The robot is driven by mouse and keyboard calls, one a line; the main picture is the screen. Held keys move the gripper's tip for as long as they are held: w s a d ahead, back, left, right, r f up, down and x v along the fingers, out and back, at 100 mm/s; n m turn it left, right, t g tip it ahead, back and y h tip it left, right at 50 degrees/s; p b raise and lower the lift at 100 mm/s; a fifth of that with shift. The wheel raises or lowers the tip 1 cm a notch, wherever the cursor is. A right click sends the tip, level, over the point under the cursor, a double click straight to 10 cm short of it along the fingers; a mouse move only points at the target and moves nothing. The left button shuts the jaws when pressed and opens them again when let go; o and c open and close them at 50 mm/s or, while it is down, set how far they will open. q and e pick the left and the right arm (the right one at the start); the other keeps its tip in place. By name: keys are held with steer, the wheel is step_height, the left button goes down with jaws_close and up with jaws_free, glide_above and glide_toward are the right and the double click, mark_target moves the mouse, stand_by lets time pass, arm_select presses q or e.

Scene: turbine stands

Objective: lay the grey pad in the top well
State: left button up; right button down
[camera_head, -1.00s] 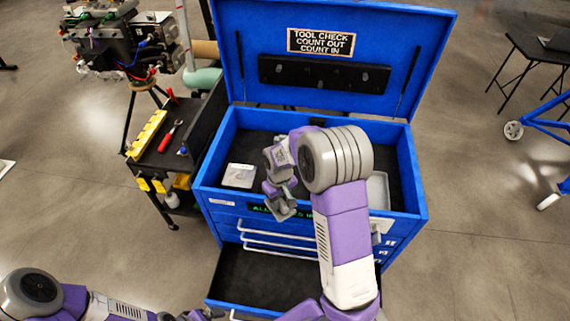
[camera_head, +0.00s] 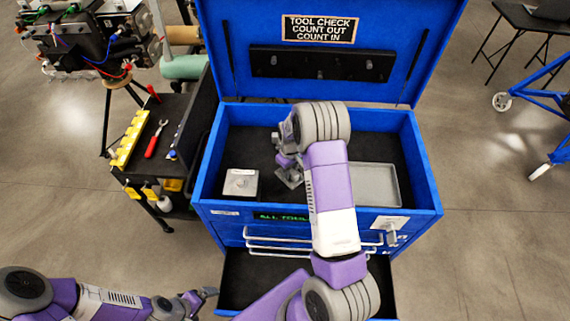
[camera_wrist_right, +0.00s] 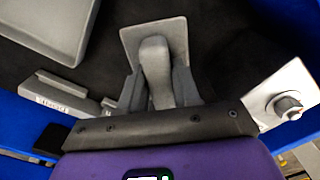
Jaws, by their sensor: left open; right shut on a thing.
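The top well (camera_head: 245,150) is the dark-lined upper compartment of the blue tool chest, under its raised lid. My right gripper (camera_head: 288,172) is inside the well's outline, near its middle. In the right wrist view, this gripper (camera_wrist_right: 157,88) is shut on the rounded handle of the grey pad (camera_wrist_right: 175,35), a flat square plate. A bit of the pad (camera_head: 290,182) shows below the gripper in the head view. I cannot tell whether it touches the well floor. My left gripper (camera_head: 205,300) is open and empty at the lower left, outside the chest.
A light square plate with a knob (camera_head: 241,183) lies left in the well; a grey tray (camera_head: 375,185) lies right. A drawer (camera_head: 245,275) stands open below. A tool cart (camera_head: 180,115) stands left.

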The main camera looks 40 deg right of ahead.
steer(key=shift+s+f, duration=0.1)
steer(key=shift+f, duration=0.1)
steer(key=f+b, duration=0.2)
steer(key=f, duration=0.2)
steer(key=f+b, duration=0.3)
steer(key=shift+w+f, duration=0.2)
steer(key=shift+f, duration=0.3)
steer(key=shift+f+b, duration=0.4)
steer(key=shift+b, duration=0.25)
steer(key=c, duration=0.6)
jaws_free()
steer(key=shift+o, duration=0.2)
steer(key=shift+r, duration=0.1)
steer(key=shift+r+p, duration=2)
steer(key=shift+r, duration=1.45)
